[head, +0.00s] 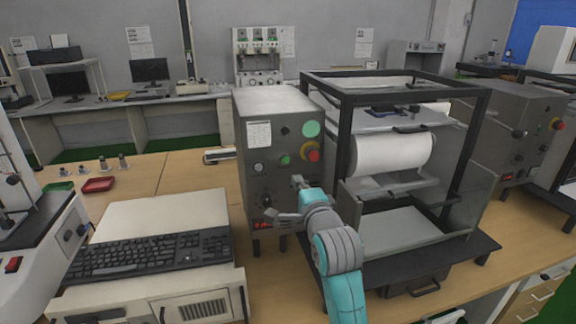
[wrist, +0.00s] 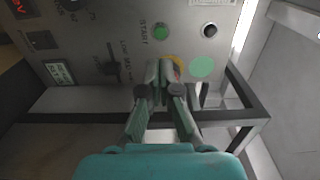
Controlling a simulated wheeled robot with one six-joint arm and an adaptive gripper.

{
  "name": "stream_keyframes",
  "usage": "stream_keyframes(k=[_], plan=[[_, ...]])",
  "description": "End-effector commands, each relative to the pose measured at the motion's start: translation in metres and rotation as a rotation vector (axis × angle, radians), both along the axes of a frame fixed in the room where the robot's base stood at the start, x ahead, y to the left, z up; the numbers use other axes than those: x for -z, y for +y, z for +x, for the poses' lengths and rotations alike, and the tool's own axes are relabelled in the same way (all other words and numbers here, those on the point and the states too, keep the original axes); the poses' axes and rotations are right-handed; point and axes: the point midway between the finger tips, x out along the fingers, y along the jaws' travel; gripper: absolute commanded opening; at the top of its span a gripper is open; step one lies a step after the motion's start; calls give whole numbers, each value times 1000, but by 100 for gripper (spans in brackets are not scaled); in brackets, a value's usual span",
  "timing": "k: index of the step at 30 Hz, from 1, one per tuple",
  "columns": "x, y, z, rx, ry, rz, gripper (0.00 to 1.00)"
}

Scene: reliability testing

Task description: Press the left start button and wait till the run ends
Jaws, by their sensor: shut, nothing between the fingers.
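The left machine's grey control box (head: 255,190) stands on the bench and faces me. Its small green start button (head: 285,159) sits left of a red emergency stop (head: 313,155) on a yellow ring. In the wrist view the green button (wrist: 160,31), with a START label, shows clear above the fingertips. My gripper (head: 283,203) is in front of the panel, below the button in the head view. Its fingers (wrist: 164,72) are shut and empty, partly covering the yellow ring (wrist: 177,62) in the wrist view. I see no contact with the button.
A black-framed rig with a white roll (head: 392,152) adjoins the box on the right. A second machine (head: 520,130) stands further right. A keyboard (head: 150,252) lies on a white case at left. A red display (head: 262,225) glows low on the panel.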

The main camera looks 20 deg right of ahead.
Motion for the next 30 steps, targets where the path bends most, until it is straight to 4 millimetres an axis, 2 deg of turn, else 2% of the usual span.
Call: stream_keyframes(k=[1,9,15,21,30], plan=[[-1,0,11,0,1,0,0],[-1,0,61,0,1,0,0],[-1,0,88,0,0,0,0],[0,0,100,0,0,0,0],[0,0,101,0,0,0,0]])
